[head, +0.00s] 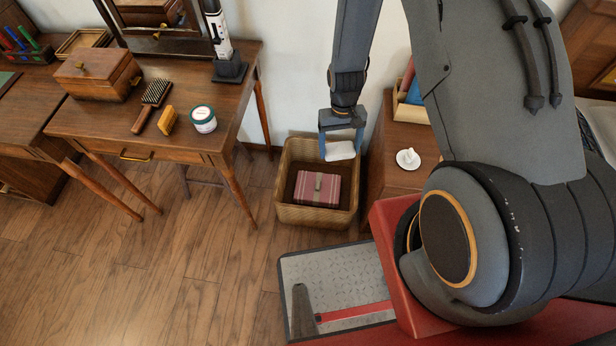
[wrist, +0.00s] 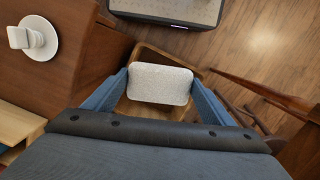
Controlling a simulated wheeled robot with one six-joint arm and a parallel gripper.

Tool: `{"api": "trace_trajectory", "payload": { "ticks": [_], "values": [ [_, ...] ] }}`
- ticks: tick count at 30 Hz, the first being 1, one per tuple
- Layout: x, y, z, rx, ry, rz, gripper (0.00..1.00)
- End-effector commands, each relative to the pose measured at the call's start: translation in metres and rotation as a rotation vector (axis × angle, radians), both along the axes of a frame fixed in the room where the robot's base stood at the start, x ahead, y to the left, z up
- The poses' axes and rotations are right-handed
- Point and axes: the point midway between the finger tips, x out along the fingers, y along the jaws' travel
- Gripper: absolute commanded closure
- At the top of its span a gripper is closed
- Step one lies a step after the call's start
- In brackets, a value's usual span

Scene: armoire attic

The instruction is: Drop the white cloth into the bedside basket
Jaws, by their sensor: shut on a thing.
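My gripper (head: 341,146) is shut on the white cloth (head: 340,151), a small folded pad between the two blue-grey fingers. In the wrist view the cloth (wrist: 160,84) spans the gap between the fingers. The wicker basket (head: 284,185) stands on the floor between the dressing table and the bedside cabinet. My gripper holds the cloth above the back right part of the basket. A red striped thing with a tan clasp (head: 318,188) lies inside the basket. In the wrist view the cloth hides most of the basket (wrist: 147,54).
The bedside cabinet (head: 383,160) is close to the right of the basket and bears a small white stand (head: 408,159). The dressing table (head: 95,120) at left holds a wooden box, a brush and a jar (head: 203,119). Floor in front of the table is clear.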

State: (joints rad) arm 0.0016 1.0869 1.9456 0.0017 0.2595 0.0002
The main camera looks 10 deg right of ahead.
Motion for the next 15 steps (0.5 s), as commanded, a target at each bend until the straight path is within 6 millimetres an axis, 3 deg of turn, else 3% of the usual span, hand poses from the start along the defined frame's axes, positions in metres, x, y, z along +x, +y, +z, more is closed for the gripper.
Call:
{"api": "trace_trajectory", "payload": {
  "ticks": [15],
  "values": [
    [0.038, 0.001, -0.085, -0.001, 0.0, -0.024, 0.47]
  ]
}}
